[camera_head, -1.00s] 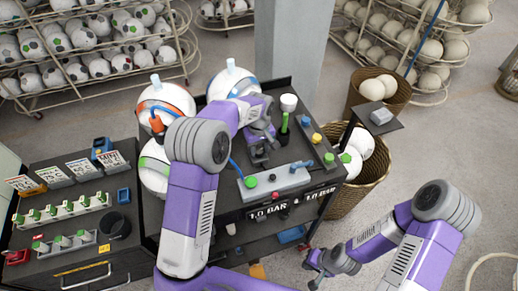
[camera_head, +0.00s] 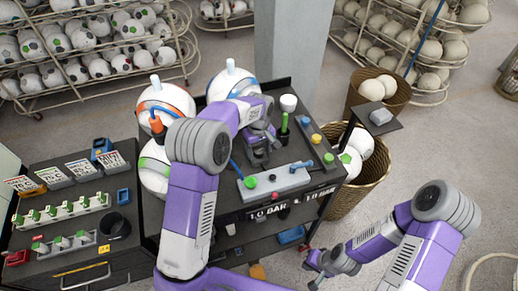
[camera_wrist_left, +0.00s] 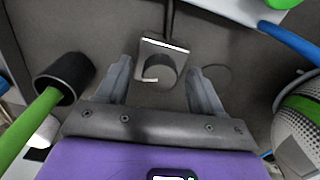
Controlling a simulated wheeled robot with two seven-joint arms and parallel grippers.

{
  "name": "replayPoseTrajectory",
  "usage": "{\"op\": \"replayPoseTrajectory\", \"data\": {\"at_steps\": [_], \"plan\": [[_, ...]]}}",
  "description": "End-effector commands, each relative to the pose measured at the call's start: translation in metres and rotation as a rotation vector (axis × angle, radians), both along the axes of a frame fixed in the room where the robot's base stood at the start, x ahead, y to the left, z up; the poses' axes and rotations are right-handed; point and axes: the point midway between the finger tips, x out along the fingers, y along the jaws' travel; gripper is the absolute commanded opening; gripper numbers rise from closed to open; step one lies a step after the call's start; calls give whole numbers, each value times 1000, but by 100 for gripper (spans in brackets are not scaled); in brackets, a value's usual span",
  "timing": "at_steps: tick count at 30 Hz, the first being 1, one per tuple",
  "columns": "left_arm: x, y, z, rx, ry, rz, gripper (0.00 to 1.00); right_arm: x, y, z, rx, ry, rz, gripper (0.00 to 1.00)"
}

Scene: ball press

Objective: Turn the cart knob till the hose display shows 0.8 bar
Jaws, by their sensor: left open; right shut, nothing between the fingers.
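Two white readings, both 1.0 BAR, show on the cart's front; the left one (camera_head: 268,212) is beside the right one (camera_head: 321,193). I cannot tell which is the hose display. My left gripper (camera_head: 258,153) is open over the cart top, behind the panel. In the left wrist view a grey notched bracket (camera_wrist_left: 165,52) lies ahead between its fingers (camera_wrist_left: 158,70). My right gripper (camera_head: 314,268) is shut and empty, low in front of the cart's right side.
Balls (camera_head: 165,100) stand at the cart's left and back. A green-handled tool (camera_head: 284,124) stands upright near my left gripper; its handle (camera_wrist_left: 28,125) shows in the left wrist view. A wicker basket (camera_head: 345,205) stands right of the cart.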

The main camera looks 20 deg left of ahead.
Motion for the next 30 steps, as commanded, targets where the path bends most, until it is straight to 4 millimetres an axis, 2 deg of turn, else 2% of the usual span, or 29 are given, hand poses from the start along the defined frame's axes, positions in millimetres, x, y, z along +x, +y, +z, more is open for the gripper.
{"op": "replayPoseTrajectory", "data": {"at_steps": [5,12,18,30], "plan": [[0,0,6,0,-1,0,67,0,0,0,0,0,0,0],[1,0,45,0,-5,0,67,0,0,0,0,0,0,0],[0,0,70,1,-2,0,67,0,0,0,0,0,0,0],[0,0,76,0,0,0,67,0,0,0,0,0,0,0]]}}
